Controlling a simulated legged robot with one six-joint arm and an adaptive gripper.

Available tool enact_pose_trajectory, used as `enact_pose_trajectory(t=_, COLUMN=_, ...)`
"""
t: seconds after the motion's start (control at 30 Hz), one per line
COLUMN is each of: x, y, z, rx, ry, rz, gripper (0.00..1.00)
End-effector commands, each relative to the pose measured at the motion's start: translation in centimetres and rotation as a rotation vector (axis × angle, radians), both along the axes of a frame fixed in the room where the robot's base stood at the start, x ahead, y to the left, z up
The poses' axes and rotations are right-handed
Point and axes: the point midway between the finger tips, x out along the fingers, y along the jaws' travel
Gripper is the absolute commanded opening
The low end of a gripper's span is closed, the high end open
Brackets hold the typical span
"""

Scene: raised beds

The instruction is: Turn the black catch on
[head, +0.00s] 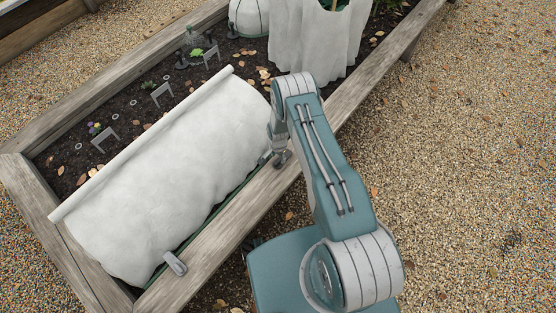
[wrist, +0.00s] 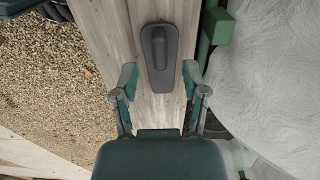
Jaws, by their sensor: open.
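The dark grey-black catch (wrist: 160,60) lies flat on the bed's wooden rim (wrist: 110,30) in the wrist view, its raised grip lengthwise along the plank. My gripper (wrist: 159,78) is open, one finger on each side of the catch's near end. I see no clear contact. In the head view my gripper (head: 280,150) is low over the front rim, by the right end of the white cover. It largely hides what lies under it there. A second, lighter grey catch (head: 175,263) sits on the rim near the cover's left end.
The white cover (head: 170,170) spans part of the bed, with a green rail (wrist: 207,45) along its edge beside the catch. Farther back stand a draped white cloth (head: 315,40) and small labels (head: 162,94) in the soil. The gravel (head: 480,180) at right is clear.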

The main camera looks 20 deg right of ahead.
Motion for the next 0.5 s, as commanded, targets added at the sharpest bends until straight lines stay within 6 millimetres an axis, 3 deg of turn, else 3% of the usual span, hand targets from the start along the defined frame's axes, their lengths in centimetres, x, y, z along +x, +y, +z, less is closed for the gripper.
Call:
enact_pose_trajectory(t=0.2, x=0.0, y=0.0, z=-2.5, rx=-0.001, ry=-0.001, rz=0.000, gripper=0.57)
enact_pose_trajectory(t=0.5, x=0.0, y=0.0, z=-3.1, rx=-0.001, ry=-0.001, rz=0.000, gripper=0.57)
